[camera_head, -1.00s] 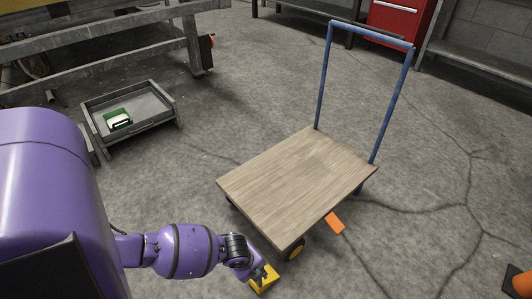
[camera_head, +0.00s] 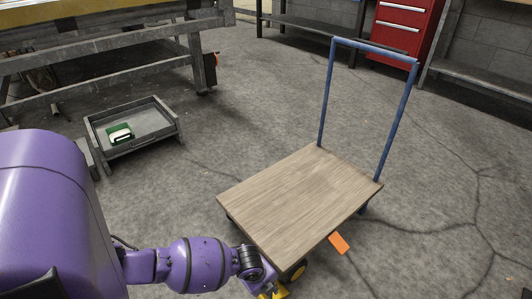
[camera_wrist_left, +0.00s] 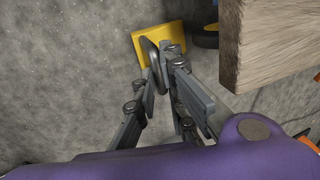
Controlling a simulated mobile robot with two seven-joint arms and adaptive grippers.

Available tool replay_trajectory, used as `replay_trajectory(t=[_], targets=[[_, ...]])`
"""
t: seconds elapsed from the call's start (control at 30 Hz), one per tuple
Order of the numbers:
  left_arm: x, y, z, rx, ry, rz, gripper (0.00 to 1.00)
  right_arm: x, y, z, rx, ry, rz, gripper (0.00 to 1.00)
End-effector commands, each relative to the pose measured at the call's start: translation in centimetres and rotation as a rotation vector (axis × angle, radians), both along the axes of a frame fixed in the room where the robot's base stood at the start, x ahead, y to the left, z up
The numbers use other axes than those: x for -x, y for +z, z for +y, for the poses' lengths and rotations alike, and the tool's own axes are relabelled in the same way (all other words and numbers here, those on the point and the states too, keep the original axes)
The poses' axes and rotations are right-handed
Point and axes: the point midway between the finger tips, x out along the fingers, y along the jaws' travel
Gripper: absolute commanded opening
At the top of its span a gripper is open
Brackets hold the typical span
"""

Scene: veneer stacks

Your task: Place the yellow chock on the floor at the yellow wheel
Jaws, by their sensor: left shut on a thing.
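The yellow chock (camera_wrist_left: 138,44) is held between the fingers of my left gripper (camera_wrist_left: 157,62) in the left wrist view. In the head view the chock (camera_head: 280,294) shows only partly at the bottom edge. The yellow wheel (camera_head: 298,271) is under the near corner of the wooden cart deck (camera_head: 295,200). The wheel also shows in the left wrist view (camera_wrist_left: 207,38), just right of the chock with a small gap between them. I cannot tell whether the chock touches the floor. My right gripper is not in view.
An orange piece (camera_head: 339,243) lies beside the cart's right side. The cart's blue handle (camera_head: 325,95) stands at its far end. A grey tray (camera_head: 165,133) holding a green and white item (camera_head: 120,133) sits at the left. The floor right of the cart is mostly clear.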

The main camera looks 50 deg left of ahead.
Motion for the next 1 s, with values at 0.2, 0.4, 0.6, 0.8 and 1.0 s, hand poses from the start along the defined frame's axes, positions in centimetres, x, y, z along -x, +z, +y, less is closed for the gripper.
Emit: replay_trajectory(t=[0.2,0.4,0.6,0.8,1.0], targets=[[-0.1,0.0,0.0,0.000,-0.001,-0.002,0.00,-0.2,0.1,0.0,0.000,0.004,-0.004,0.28],[0.0,-0.1,0.0,0.000,0.000,-0.001,0.28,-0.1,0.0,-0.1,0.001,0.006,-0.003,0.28],[0.0,-0.1,0.0,0.000,0.000,-0.001,0.29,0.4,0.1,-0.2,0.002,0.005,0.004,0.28],[0.1,0.6,0.0,0.000,-0.001,-0.002,0.29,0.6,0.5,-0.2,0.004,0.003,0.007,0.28],[0.8,4.3,0.1,-0.001,-0.002,-0.005,0.29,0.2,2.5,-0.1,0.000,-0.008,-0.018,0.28]])
